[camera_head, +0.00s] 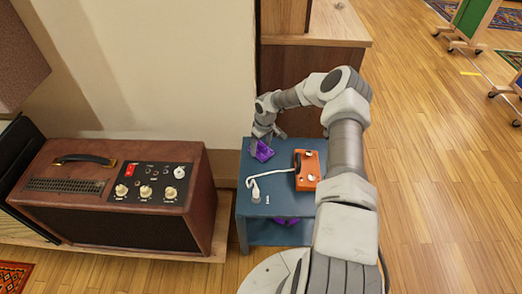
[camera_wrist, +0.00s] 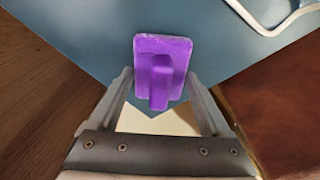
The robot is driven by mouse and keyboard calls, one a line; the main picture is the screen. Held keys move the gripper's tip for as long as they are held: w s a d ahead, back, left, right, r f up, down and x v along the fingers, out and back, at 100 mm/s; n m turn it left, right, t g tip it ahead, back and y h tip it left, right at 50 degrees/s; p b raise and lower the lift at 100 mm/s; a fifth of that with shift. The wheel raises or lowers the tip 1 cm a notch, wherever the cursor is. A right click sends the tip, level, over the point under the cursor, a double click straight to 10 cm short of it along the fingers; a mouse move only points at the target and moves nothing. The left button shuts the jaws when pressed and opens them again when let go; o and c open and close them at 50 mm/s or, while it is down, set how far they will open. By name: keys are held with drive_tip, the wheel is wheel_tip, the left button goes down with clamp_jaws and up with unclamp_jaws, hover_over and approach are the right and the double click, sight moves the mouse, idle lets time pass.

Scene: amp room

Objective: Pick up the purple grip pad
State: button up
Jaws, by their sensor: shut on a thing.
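The purple grip pad (camera_head: 263,152) is a flat rounded slab with a raised bar handle, at the back left corner of a small blue table (camera_head: 280,208). My gripper (camera_head: 258,139) reaches down on it from above.
An orange pedal box (camera_head: 308,170) with a white cable (camera_head: 268,174) lies on the table to the right. Another purple thing (camera_head: 287,221) is on the lower shelf. A brown amplifier (camera_head: 115,195) stands at left, a wooden cabinet (camera_head: 310,85) behind. Open floor lies right.

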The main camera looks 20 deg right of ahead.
sight(264, 144)
drive_tip(key=c, duration=0.4)
drive_tip(key=shift+r+p, duration=0.35)
drive_tip(key=shift+r, duration=0.3)
drive_tip(key=r, duration=0.1)
drive_tip(key=r+p, duration=0.1)
drive_tip(key=s+d+r+p, duration=0.1)
drive_tip(key=r, duration=0.1)
drive_tip(key=s+d+r+p, duration=0.1)
drive_tip(key=s+d+r, duration=0.1)
drive_tip(key=s+d+r+p, duration=0.1)
drive_tip(key=s+d+r, duration=0.1)
drive_tip(key=d, duration=0.1)
drive_tip(key=s+d+r+p, duration=0.1)
drive_tip(key=s+d, duration=0.1)
drive_tip(key=s, duration=0.1)
drive_tip(key=shift+d+r, duration=0.35)
drive_tip(key=shift+r, duration=0.05)
